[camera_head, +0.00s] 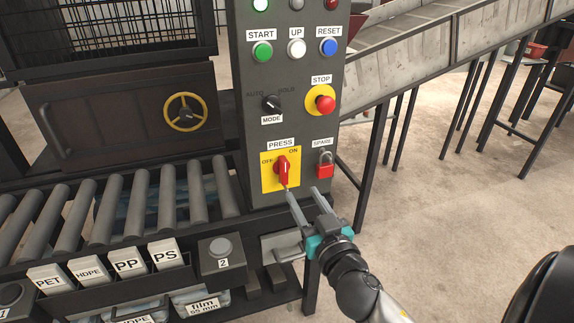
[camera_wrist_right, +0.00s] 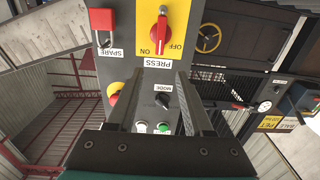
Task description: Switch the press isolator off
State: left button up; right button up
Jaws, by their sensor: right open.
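The press isolator is a red rotary handle (camera_head: 283,169) on a yellow plate, low on the dark control panel (camera_head: 250,120). Its labels read PRESS above, OFF at left and ON at upper right. The handle stands about upright, its top nearer ON than OFF. My right gripper (camera_head: 303,190) is open and empty, just below and right of the handle; one fingertip overlaps the handle's lower end in the picture, and I cannot tell whether they touch. The right wrist view shows the handle (camera_wrist_right: 161,29) upside down, beyond the gripper (camera_wrist_right: 155,98). My left gripper is not in view.
A red SPARE padlock switch (camera_head: 325,166) sits right of the isolator. Above are the red STOP button (camera_head: 325,104) and the black MODE knob (camera_head: 272,103). A roller conveyor (camera_head: 135,205) lies at left, with a button box (camera_head: 221,252) below.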

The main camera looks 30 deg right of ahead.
aim_at(285, 165)
jog(key=x, duration=1.1)
jog(key=shift+b, duration=0.4)
jog(key=shift+w+d, duration=0.1)
jog(key=shift+w, duration=0.45)
jog(key=shift+w+d, duration=0.1)
jog(key=shift+w, duration=0.1)
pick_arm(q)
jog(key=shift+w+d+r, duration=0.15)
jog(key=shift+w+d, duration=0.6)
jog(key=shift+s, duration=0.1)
pick_arm(e)
jog(key=shift+c, duration=0.2)
jog(key=c, duration=0.7)
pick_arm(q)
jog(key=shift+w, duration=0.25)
pick_arm(e)
grip_shut()
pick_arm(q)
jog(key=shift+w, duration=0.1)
